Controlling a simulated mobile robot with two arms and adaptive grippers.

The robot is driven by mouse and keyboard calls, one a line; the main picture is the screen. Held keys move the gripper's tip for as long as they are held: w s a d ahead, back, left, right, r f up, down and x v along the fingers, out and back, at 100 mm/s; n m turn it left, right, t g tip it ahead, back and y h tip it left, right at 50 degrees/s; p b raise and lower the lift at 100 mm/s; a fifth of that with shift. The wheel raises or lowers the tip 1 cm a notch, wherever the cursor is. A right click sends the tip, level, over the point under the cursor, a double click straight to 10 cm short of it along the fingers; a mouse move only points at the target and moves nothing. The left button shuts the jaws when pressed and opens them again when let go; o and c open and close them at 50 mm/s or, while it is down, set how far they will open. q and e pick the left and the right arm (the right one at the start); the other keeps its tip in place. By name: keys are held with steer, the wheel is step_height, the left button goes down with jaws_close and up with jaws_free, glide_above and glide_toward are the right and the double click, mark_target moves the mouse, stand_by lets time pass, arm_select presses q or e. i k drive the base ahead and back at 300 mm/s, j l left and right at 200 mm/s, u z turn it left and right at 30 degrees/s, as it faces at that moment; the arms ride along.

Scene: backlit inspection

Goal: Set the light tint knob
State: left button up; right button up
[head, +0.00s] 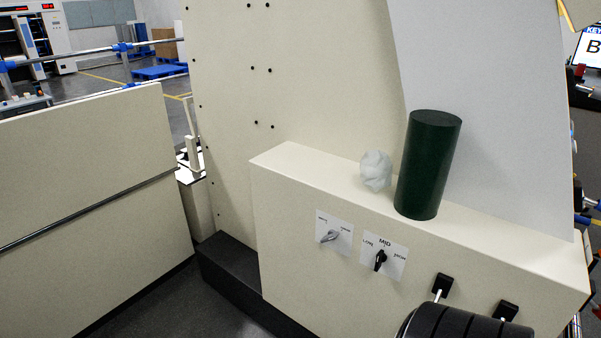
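Two white label plates sit on the front of the cream console (300,210). The left plate (341,222) bears a light grey knob (329,237), lying tilted with its longer end toward the lower left. Its lettering is too small to read surely. The right plate (398,262) reads LOW, MID and a third word, probably HIGH. Its black knob (380,260) stands nearly upright, its upper end toward MID. I cannot tell for certain from lettering which knob sets tint. No fingertips of either gripper show.
A dark green cylinder (429,165) and a pale crumpled ball (376,170) stand on the console's top. Two black-based switches (443,284) (507,310) are at the lower right. A black ribbed part, apparently mine, covers the bottom right. Grey floor lies open at the lower left.

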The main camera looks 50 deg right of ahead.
mark_target(332, 234)
steer(key=i+z, duration=0.4)
steer(key=i+j+z, duration=0.2)
steer(key=z, duration=0.2)
steer(key=i+j+z, duration=0.75)
steer(key=k+l, duration=0.05)
